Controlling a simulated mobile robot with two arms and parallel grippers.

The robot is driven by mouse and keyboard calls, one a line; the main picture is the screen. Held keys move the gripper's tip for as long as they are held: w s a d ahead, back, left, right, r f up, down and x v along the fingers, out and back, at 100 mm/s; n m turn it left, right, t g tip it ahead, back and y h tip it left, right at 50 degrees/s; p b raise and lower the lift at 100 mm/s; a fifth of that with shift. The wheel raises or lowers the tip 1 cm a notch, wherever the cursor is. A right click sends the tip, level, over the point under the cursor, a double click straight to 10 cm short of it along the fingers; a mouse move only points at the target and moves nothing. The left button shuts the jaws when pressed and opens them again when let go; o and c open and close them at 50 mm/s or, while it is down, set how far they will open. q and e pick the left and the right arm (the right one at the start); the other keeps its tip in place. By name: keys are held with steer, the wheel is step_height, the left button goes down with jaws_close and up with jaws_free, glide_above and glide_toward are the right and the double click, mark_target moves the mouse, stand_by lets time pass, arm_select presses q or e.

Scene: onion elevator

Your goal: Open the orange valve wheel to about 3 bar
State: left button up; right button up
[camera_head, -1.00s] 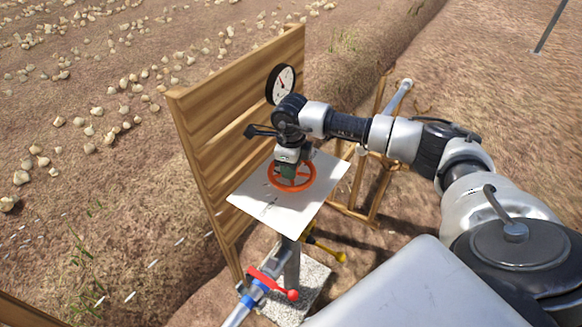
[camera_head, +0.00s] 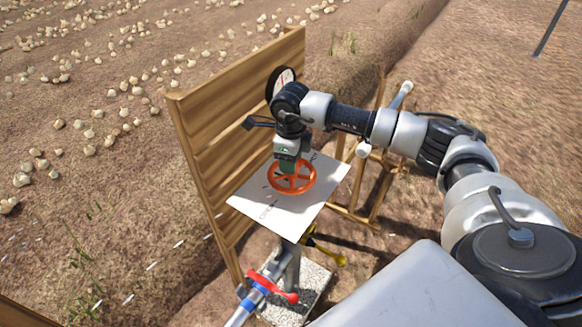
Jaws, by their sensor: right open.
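The orange valve wheel (camera_head: 291,192) lies flat above a white plate (camera_head: 288,222) with small dark markings. My right gripper (camera_head: 288,169) points down from above at the wheel's far side, with its jaws open. The fingertips overlap the wheel in the picture, and I cannot tell whether they touch it. The pressure gauge (camera_head: 284,77) has a white face and black rim on the wooden board. My right arm covers its lower part, and its reading is too small to tell. My left gripper is not in view.
A slatted wooden board (camera_head: 238,100) stands behind and left of the wheel. Below the plate are a red lever (camera_head: 272,287), a yellow-handled lever (camera_head: 330,254) and a blue-banded pipe. A wooden frame (camera_head: 374,205) stands to the right. Onions lie scattered on the soil.

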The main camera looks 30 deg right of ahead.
step_height(320, 180, up, 8)
steer(key=shift+f+b, duration=0.1)
steer(key=shift+b, duration=0.4)
